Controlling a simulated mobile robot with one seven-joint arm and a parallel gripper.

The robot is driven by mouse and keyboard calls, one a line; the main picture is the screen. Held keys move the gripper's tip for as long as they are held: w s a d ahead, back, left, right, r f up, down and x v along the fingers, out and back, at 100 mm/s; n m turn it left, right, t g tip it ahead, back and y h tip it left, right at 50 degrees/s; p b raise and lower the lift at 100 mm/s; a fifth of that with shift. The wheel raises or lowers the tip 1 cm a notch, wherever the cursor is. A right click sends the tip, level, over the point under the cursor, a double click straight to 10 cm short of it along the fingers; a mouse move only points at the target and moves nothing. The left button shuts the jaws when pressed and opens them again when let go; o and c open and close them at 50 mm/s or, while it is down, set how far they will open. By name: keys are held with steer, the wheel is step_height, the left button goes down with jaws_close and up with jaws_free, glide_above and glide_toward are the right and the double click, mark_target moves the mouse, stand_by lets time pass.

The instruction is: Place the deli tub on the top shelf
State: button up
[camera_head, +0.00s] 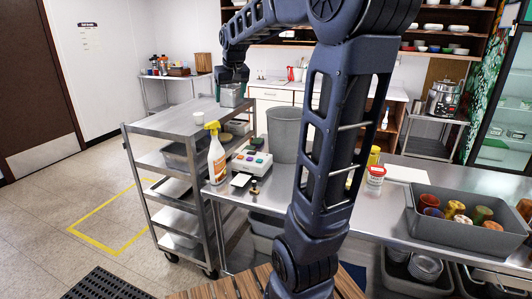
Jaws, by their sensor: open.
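A grey-green, see-through-looking tub (231,97), which seems to be the deli tub, stands upright at the right far end of the top shelf (172,124) of the metal cart. My gripper (232,83) is open, pointing down right at the tub's rim. The fingertips are small and dark here, so I cannot tell whether they touch the tub. My arm arches over from the right and hides part of the steel counter.
Beside the cart, the counter holds a spray bottle (216,155), a button box (251,162), a grey bucket (284,134) and a grey bin of cups (460,225). The cart top's left part is clear.

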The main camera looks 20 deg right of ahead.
steer(key=s+d+f, duration=0.1)
steer(key=s+f, duration=0.3)
steer(key=s, duration=0.5)
steer(key=s+f, duration=0.3)
steer(key=s, duration=0.6)
steer(key=s+d+f+m, duration=0.1)
steer(key=s+f, duration=0.3)
steer(key=s, duration=0.5)
steer(key=shift+d+f, duration=0.3)
